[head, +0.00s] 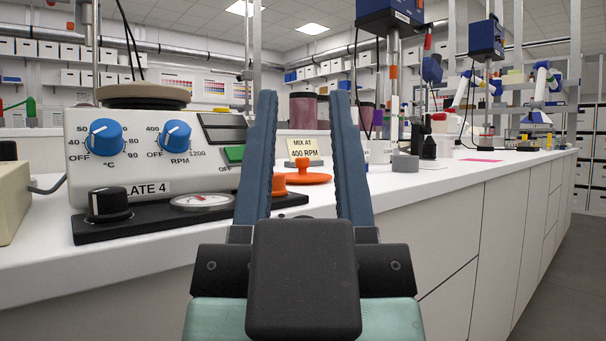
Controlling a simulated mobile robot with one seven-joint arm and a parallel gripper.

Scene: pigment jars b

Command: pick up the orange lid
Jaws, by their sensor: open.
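The orange lid (303,178) lies on the white bench, seen between my gripper's two fingers. It is a flat disc with a raised knob on top. Another orange knob-like piece (279,185) shows just left of it, partly hidden by my left finger.
A hot plate (150,150) with blue dials stands at the left. A grey cylinder (405,165) and jars stand farther right. The bench front (460,230) drops off at the right.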

